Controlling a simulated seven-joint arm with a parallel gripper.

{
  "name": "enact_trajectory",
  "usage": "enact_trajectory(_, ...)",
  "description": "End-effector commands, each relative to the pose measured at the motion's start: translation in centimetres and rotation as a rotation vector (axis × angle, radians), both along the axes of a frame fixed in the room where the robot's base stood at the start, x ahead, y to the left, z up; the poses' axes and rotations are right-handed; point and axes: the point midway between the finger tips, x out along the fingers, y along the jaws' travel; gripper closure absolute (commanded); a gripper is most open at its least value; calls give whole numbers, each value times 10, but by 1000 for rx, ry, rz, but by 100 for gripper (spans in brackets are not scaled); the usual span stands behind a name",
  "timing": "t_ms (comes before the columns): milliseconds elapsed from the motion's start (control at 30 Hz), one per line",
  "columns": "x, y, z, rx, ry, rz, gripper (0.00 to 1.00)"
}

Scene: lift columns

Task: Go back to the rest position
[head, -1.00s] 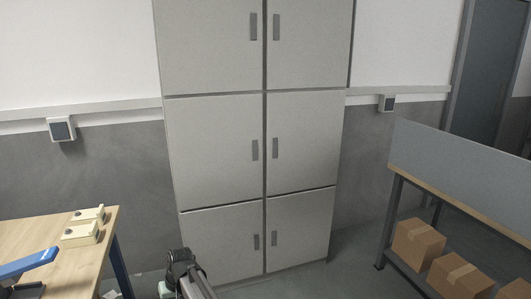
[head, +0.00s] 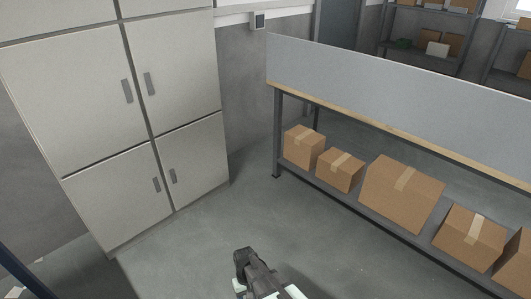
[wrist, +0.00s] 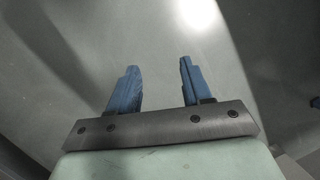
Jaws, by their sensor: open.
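My gripper (wrist: 158,68) shows in the wrist view with its two blue fingers apart. Nothing is between them, and only bare grey floor shows beyond them. In the head view a part of my arm shows at the bottom middle, above the floor. The gripper's fingers cannot be made out there.
A tall grey cabinet (head: 75,100) with shut doors stands at the left. A workbench (head: 390,85) with a grey panel stands at the right, with several cardboard boxes (head: 400,193) on its lower shelf. The floor (head: 215,225) between them is clear. Shelving (head: 430,30) stands behind.

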Motion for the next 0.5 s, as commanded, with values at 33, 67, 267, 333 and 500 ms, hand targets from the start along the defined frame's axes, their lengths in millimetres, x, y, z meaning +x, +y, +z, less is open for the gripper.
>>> enact_trajectory(33, -14, -27, -7, -15, 18, -31, 51)
enact_trajectory(67, -20, -40, -11, -23, 26, -48, 51)
enact_trajectory(267, -69, -117, -34, -72, 86, -150, 51)
enact_trajectory(333, -89, -141, -40, -87, 108, -184, 51)
enact_trajectory(500, -143, -190, -50, -117, 167, -267, 51)
